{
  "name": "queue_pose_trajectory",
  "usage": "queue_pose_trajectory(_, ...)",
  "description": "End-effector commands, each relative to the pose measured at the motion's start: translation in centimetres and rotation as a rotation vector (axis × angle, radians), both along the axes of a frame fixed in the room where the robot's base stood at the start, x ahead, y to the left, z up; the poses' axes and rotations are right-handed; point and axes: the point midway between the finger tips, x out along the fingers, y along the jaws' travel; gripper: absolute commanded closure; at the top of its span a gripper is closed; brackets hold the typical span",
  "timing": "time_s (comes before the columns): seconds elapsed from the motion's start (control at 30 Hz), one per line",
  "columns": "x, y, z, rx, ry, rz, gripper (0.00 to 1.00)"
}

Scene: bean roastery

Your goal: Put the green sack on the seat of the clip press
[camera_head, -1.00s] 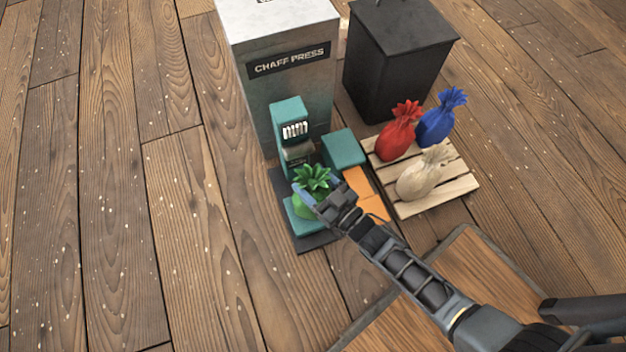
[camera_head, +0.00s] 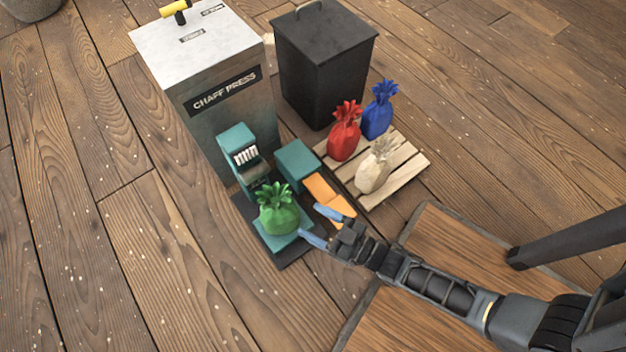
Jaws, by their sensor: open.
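The green sack (camera_head: 280,220) stands upright on the teal seat (camera_head: 270,240) of the clip press, in front of the press's teal column (camera_head: 241,156). My gripper (camera_head: 321,224) is open and empty, just right of the sack. Its two blue fingers are spread, and a small gap shows between them and the sack. The lower finger's tip is near the right edge of the seat.
A slatted pallet (camera_head: 407,182) at the right holds a red sack (camera_head: 343,137), a blue sack (camera_head: 379,112) and a cream sack (camera_head: 374,172). A teal block (camera_head: 297,160) and orange piece (camera_head: 326,194) lie beside the press. The chaff press (camera_head: 200,75) and black bin (camera_head: 325,60) stand behind.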

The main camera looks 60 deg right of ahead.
Motion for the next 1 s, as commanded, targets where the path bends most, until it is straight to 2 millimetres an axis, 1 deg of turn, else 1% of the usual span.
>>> queue_pose_trajectory(0.27,-0.6,0.0,0.2,-0.002,0.003,-0.002,0.33)
queue_pose_trajectory(0.37,-1.8,0.0,1.3,-0.01,0.015,-0.012,0.33)
queue_pose_trajectory(0.47,-4.0,0.1,3.5,-0.022,0.039,-0.029,0.33)
queue_pose_trajectory(0.57,-6.5,0.1,6.8,-0.033,0.071,-0.048,0.33)
queue_pose_trajectory(0.6,-7.4,0.1,8.3,-0.037,0.084,-0.055,0.33)
queue_pose_trajectory(0.67,-8.8,0.1,10.6,-0.039,0.105,-0.065,0.33)
queue_pose_trajectory(0.7,-9.6,0.2,12.3,-0.04,0.119,-0.071,0.33)
queue_pose_trajectory(0.77,-10.7,0.2,14.9,-0.04,0.139,-0.076,0.33)
queue_pose_trajectory(0.8,-11.4,0.3,16.8,-0.038,0.155,-0.08,0.33)
queue_pose_trajectory(0.87,-12.3,0.4,19.7,-0.036,0.176,-0.083,0.33)
queue_pose_trajectory(0.9,-12.8,0.5,21.6,-0.033,0.191,-0.085,0.33)
queue_pose_trajectory(0.97,-13.4,0.6,24.3,-0.029,0.21,-0.085,0.33)
queue_pose_trajectory(1.0,-13.7,0.6,26.1,-0.026,0.223,-0.084,0.33)
